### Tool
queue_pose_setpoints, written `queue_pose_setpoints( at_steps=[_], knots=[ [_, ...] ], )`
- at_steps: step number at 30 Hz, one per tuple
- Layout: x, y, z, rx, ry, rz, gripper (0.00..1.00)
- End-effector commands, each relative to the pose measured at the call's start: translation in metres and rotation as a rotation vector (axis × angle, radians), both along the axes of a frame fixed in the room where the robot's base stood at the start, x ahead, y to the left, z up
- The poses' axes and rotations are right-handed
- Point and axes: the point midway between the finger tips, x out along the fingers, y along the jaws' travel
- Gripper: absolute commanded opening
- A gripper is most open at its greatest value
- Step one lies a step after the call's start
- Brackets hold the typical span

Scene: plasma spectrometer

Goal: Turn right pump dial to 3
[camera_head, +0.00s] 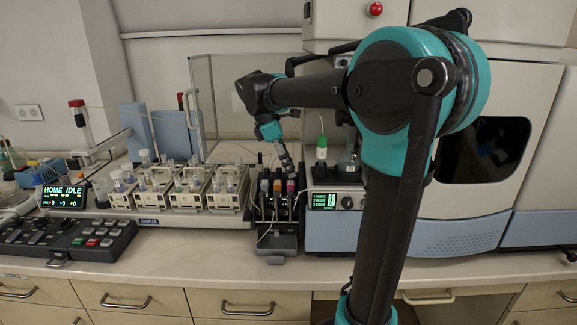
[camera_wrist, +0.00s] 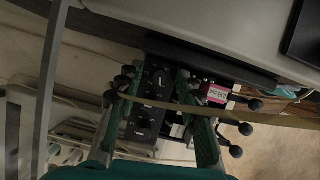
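The pump (camera_head: 277,215) is a dark unit at the middle of the bench, with several upright coloured blocks on top. My gripper (camera_head: 288,170) points down just above its right side in the head view. In the wrist view my gripper (camera_wrist: 155,80) has its two teal fingers spread apart, with the black pump body (camera_wrist: 150,98) showing between and beyond them. A pink-labelled block (camera_wrist: 217,94) and several black round-ended levers (camera_wrist: 245,128) lie to the right of the fingers. I cannot make out which part is the right pump dial, its number, or any contact.
The spectrometer (camera_head: 465,215) stands close on the right, with a small green display (camera_head: 324,201). A sampler with several vial racks (camera_head: 225,190) and a clear screen (camera_head: 218,100) are on the left. A control keypad (camera_head: 65,238) lies at the left front.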

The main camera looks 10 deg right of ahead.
Motion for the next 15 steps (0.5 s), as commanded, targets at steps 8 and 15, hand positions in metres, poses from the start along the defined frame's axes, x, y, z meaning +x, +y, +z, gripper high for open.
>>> queue_pose_setpoints(
  at_steps=[8,15],
  knots=[
    [0.0001,0.0002,0.0002,0.000,0.000,0.000,0.12],
    [0.0001,0.0003,0.0003,0.000,0.000,-0.001,0.00]
  ],
)
